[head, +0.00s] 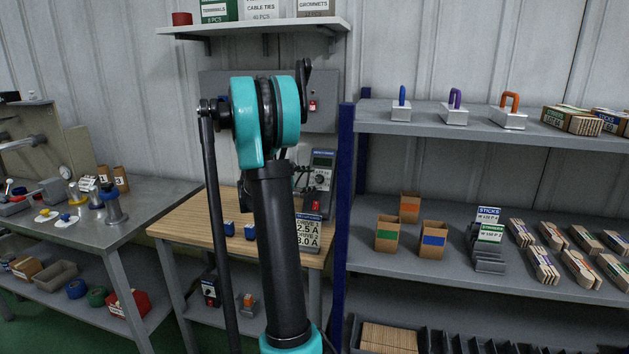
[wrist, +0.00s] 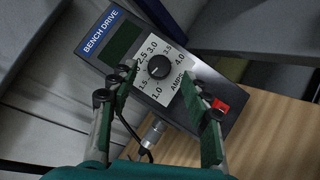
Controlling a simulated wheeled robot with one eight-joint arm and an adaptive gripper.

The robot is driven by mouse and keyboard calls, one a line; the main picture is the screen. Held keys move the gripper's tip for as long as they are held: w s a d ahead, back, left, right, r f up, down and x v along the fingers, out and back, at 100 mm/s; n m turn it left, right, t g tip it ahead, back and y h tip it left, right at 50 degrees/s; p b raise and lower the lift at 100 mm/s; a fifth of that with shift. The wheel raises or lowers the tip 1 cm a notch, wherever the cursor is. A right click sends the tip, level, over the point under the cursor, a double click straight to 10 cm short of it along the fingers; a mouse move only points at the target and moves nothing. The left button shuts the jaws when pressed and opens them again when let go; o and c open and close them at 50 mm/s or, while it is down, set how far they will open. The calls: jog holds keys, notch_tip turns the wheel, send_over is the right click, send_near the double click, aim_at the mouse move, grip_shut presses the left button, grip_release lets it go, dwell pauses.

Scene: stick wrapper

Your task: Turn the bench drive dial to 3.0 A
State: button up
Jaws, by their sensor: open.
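The bench drive (head: 322,160) is a grey box standing at the back of the wooden bench. The wrist view shows its face (wrist: 120,78), tilted in the picture, with a dark display and a white amps scale. The black round dial (wrist: 158,67) sits in the middle of that scale, which carries 1.0, 2.5, 3.0 and 4.0 marks. I cannot read clearly where its pointer stands. My gripper (wrist: 160,74) is open, with one fingertip on each side of the dial in the picture. I cannot tell whether they touch it. My arm hides most of the gripper in the head view.
A red switch (wrist: 219,105) lies close to the right finger; a metal plug with a cable (wrist: 152,134) is below the dial. A sign (head: 308,233) reading 2.5 A and 3.0 A stands in front of the drive. A shelf with a blue post (head: 344,190) is at right.

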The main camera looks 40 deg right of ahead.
aim_at(319, 179)
jog(key=shift+x, duration=1.3)
jog(key=shift+c, duration=0.3)
grip_shut()
